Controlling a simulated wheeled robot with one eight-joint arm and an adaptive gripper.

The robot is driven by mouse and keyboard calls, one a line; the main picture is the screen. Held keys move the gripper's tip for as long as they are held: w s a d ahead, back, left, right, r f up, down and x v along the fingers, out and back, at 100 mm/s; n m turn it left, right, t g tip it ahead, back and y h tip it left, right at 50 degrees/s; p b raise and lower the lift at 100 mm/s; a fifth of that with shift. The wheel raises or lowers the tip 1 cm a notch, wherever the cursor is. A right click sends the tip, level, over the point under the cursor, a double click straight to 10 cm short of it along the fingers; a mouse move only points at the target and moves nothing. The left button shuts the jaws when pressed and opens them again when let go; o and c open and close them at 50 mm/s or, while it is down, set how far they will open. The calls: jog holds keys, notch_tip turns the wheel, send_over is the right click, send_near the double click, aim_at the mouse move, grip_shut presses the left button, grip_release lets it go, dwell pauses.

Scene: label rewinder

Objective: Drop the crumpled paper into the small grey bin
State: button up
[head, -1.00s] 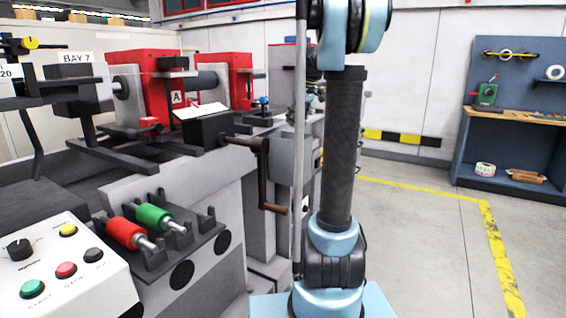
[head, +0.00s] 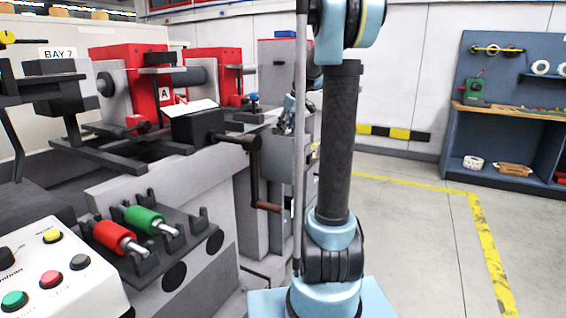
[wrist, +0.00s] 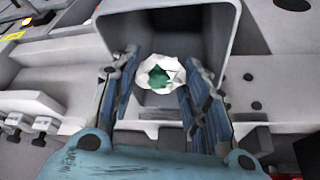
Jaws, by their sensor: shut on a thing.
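The crumpled paper (wrist: 160,73), white with a green patch, sits between the fingertips of my gripper (wrist: 161,64) in the wrist view. My gripper is shut on it. A grey open-topped box, which looks like the small grey bin (wrist: 228,30), lies behind the paper and fingertips in that view. The paper overlaps the bin's opening in the picture; its height above the bin is unclear. In the head view my gripper (head: 289,116) is small and partly hidden by a pole beside the machine. I cannot make out the paper or bin there.
The label rewinder with its red blocks (head: 137,75) and hand crank (head: 253,170) stands left of my arm. Red and green rollers (head: 118,237) and a button panel (head: 50,272) are in front. A blue workbench (head: 455,135) stands far right beyond open floor.

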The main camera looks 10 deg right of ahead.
jog(key=o, duration=0.8)
jog(key=shift+c, duration=0.2)
jog(key=v, duration=1.2)
jog(key=shift+f, duration=0.1)
jog(key=s+a+f+m+h, duration=0.1)
jog(key=s+f+m, duration=0.1)
jog(key=s+f, duration=0.8)
jog(key=s+a+f+m+g, duration=0.1)
jog(key=s+f+m, duration=0.1)
jog(key=s+f, duration=0.8)
jog(key=s+a+f+m+h, duration=0.1)
jog(key=s+f+m, duration=0.1)
jog(key=s+f, duration=0.9)
jog(key=s, duration=0.8)
jog(key=shift+s+g+h, duration=0.3)
jog(key=shift+s+g, duration=0.05)
jog(key=shift+g, duration=0.05)
